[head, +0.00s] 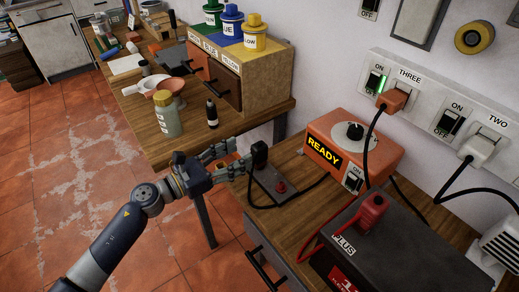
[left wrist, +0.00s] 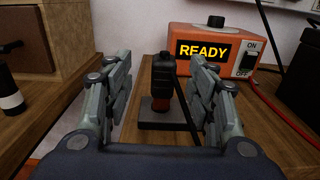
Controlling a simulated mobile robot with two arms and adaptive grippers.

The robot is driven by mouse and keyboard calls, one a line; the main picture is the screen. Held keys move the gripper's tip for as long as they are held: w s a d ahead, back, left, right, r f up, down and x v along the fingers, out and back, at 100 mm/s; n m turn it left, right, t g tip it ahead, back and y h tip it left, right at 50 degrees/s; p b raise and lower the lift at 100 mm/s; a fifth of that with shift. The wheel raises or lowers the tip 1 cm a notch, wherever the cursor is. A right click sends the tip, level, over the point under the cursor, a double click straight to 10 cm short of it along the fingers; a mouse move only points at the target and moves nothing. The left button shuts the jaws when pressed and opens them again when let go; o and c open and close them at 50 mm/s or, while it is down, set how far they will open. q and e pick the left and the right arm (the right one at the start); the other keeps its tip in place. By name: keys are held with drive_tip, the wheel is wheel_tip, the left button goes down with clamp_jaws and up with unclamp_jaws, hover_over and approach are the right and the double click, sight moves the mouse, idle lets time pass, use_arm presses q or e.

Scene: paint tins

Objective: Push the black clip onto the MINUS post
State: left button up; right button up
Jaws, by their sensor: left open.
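The black clip (head: 260,158) stands upright near the left edge of the wooden bench, on or over a small dark plate (head: 264,190). In the left wrist view the black clip (left wrist: 164,72) is centred between the fingers, with an orange-red part below it. My left gripper (head: 238,153) is open and level, its fingertips pointing at the clip from the left. I cannot tell whether they touch it. A dark battery box (head: 400,250) stands at the front right, with a red clip (head: 372,212) upright by its PLUS label. The MINUS post is not identifiable. My right gripper is not in view.
An orange box (head: 353,145) reading READY, with a dial and switch, stands behind the clip. A black cable runs from the clip along the bench. A red cable (head: 318,238) curves beside the battery. A wooden drawer box (head: 243,75) with paint tins stands farther back.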

sight(253, 149)
use_arm(q)
drive_tip(key=shift+x, duration=0.75)
drive_tip(key=shift+w+d, duration=0.2)
drive_tip(key=shift+d, duration=0.1)
drive_tip(key=p+x, duration=0.1)
drive_tip(key=x, duration=0.1)
drive_tip(key=p+x, duration=0.1)
drive_tip(key=x, duration=0.2)
drive_tip(key=shift+s+d+r, duration=0.1)
drive_tip(key=shift+s+d, duration=0.05)
drive_tip(key=shift+s, duration=0.1)
drive_tip(key=shift+w+d, duration=0.15)
drive_tip(key=shift+d, duration=0.05)
drive_tip(key=shift+a, duration=0.1)
drive_tip(key=shift+c, duration=0.8)
drive_tip(key=c, duration=1)
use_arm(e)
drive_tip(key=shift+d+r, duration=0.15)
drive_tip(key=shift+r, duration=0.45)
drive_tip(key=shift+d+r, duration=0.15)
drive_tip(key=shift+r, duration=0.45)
